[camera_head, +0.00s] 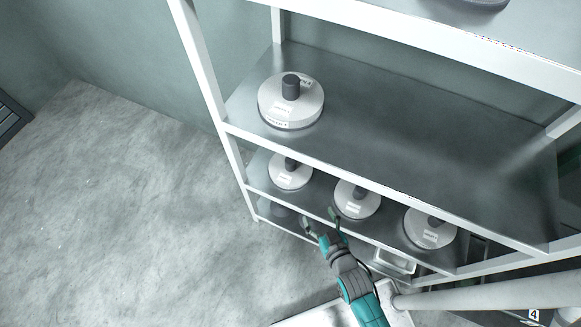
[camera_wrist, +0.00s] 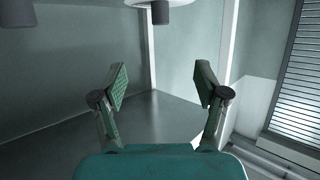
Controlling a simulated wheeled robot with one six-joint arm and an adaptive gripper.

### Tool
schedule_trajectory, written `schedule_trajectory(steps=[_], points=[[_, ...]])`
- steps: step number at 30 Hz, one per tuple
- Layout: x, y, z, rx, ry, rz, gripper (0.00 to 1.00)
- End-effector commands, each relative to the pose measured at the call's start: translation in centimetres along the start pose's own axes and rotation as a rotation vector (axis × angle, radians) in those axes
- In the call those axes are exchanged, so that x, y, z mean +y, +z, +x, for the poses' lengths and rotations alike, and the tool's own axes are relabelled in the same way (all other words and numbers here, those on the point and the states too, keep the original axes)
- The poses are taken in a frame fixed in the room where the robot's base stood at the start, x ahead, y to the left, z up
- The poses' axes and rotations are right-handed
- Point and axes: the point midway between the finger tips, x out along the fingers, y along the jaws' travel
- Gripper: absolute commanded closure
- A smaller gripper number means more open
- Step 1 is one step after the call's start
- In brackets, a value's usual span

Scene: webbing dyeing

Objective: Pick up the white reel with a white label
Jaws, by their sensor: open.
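Several white reels with dark hubs and white labels stand on a metal rack in the head view. One reel (camera_head: 302,107) is on the upper shelf at the left. On the shelf below are a left reel (camera_head: 287,178), a middle reel (camera_head: 357,207) and a right reel (camera_head: 430,236). My gripper (camera_head: 319,216) is open and empty, in front of the lower shelf, between the left and middle reels in the picture. In the wrist view my open gripper (camera_wrist: 163,75) has nothing between its fingers. Part of a white reel with a dark hub (camera_wrist: 160,12) shows at the top edge.
The rack's white posts (camera_head: 205,75) and shelf edges (camera_head: 375,190) border the reels. A small white bin (camera_head: 395,262) sits low, right of my arm. The upper shelf (camera_head: 420,130) is bare right of its reel. Open concrete floor (camera_head: 110,210) lies left.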

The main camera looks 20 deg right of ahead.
Motion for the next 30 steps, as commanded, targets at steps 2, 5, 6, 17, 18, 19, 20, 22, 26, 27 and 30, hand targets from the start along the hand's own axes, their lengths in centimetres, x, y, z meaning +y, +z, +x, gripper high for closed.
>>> schedule_trajectory(steps=[2, 5, 6, 17, 18, 19, 20, 22, 26, 27, 30], points=[[0.0, -0.2, 3.2, -0.001, 0.000, 0.000, 0.27], [0.0, -0.5, 6.9, -0.011, 0.000, 0.000, 0.27], [0.0, -0.6, 8.2, -0.015, 0.000, 0.000, 0.27], [0.0, -1.9, 15.3, -0.038, -0.002, 0.000, 0.27], [0.0, -2.0, 15.7, -0.038, -0.002, 0.000, 0.27], [0.0, -2.1, 16.0, -0.038, -0.002, 0.000, 0.27], [0.0, -2.1, 16.3, -0.038, -0.002, 0.000, 0.27], [0.0, -2.1, 17.2, -0.038, -0.002, 0.000, 0.27], [0.0, -2.1, 19.1, -0.037, -0.002, 0.000, 0.27], [0.0, -2.0, 19.6, -0.038, -0.002, -0.001, 0.27], [0.0, -1.9, 20.6, -0.039, -0.002, 0.000, 0.27]])
